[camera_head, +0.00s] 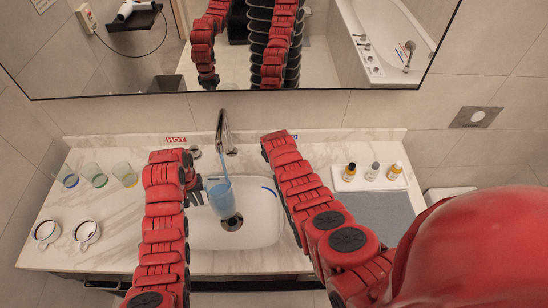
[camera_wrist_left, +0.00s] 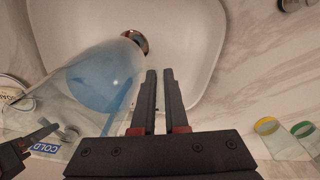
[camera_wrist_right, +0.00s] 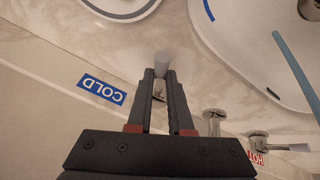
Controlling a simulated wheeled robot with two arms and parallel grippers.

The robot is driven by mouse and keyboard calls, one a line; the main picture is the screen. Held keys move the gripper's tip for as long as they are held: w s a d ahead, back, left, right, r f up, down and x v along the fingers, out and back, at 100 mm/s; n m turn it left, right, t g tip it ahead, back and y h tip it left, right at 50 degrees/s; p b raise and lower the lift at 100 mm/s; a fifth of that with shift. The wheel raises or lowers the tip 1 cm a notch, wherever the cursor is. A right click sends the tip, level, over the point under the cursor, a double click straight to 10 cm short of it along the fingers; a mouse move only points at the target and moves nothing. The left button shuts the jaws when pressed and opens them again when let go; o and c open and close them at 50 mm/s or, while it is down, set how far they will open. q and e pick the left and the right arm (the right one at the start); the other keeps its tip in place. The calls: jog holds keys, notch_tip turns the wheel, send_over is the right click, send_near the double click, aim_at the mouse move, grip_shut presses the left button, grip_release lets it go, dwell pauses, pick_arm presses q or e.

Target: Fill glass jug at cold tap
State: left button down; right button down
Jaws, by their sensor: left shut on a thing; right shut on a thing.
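The clear glass jug (camera_head: 222,198), holding blue water, is over the white basin below the chrome spout (camera_head: 223,132). A thin blue stream runs from the spout into it. My left gripper (camera_head: 196,193) is shut on the jug at its left side; the grip itself is hard to see. The jug fills the left of the left wrist view (camera_wrist_left: 100,80). My right gripper (camera_wrist_right: 160,85) is shut on the grey cold tap knob (camera_wrist_right: 161,62), beside the blue COLD label (camera_wrist_right: 102,90). In the head view my right arm hides that grip.
The basin (camera_head: 262,215) lies around the jug. Several glasses (camera_head: 93,174) and two white cups (camera_head: 86,233) stand on the left counter. A white tray (camera_head: 345,184) of bottles and a grey mat are on the right. A mirror hangs above the tap.

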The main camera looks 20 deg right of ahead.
jog(key=shift+a+m+h, duration=0.4)
jog(key=shift+a+m, duration=0.3)
jog(key=shift+m, duration=0.4)
jog(key=shift+f, duration=0.1)
jog(key=c, duration=0.8)
grip_release()
jog(key=shift+c, duration=0.2)
jog(key=shift+s+a, duration=0.1)
jog(key=shift+s, duration=0.1)
jog(key=v, duration=0.7)
jog(key=shift+w+r, duration=0.3)
